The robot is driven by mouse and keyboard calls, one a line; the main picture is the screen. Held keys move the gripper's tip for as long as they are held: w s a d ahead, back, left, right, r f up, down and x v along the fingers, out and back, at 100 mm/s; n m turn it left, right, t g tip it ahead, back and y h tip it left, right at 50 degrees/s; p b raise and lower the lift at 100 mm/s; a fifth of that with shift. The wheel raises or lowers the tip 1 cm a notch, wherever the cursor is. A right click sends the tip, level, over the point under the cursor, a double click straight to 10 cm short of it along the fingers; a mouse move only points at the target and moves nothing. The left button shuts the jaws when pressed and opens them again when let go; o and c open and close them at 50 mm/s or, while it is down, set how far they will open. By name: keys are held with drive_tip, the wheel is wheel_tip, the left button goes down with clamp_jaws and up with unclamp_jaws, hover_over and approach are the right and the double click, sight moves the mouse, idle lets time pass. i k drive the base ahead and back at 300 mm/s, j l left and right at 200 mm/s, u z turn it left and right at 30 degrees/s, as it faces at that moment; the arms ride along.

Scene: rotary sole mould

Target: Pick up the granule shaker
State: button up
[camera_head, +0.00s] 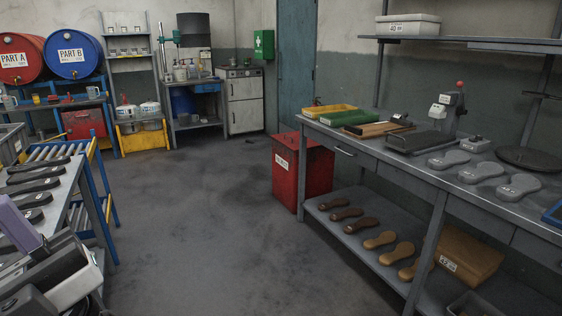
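I cannot pick out a granule shaker with certainty in the head view. Several small bottles (180,72) stand on the far bench at the back, too small to identify. I do not see my gripper clearly in this view. At the lower left edge are a purple block (17,223) and grey and white box-like parts (75,285), cut off by the frame; I cannot tell what they are.
A workbench (345,149) with trays, grey soles and a small press (452,110) runs along the right. A red bin (302,175) stands at its far end. The floor (200,220) between is clear.

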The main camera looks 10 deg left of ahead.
sight(36, 98)
drive_tip(key=i+l+u, duration=0.2)
drive_tip(key=i, duration=1)
drive_tip(key=i+u, duration=0.3)
drive_tip(key=i, duration=0.25)
drive_tip(key=i+u, duration=0.3)
drive_tip(key=i, duration=0.3)
drive_tip(key=i+l+u, duration=0.15)
drive_tip(key=i+u, duration=0.3)
drive_tip(key=i, duration=0.7)
drive_tip(key=i+u, duration=0.15)
drive_tip(key=i, duration=3.2)
drive_tip(key=i+u, duration=0.15)
drive_tip(key=i, duration=0.65)
drive_tip(key=i+l, duration=0.1)
drive_tip(key=i, duration=0.75)
drive_tip(key=i+u, duration=0.35)
drive_tip(key=i, duration=0.2)
drive_tip(key=i+u, duration=0.3)
drive_tip(key=i, duration=0.25)
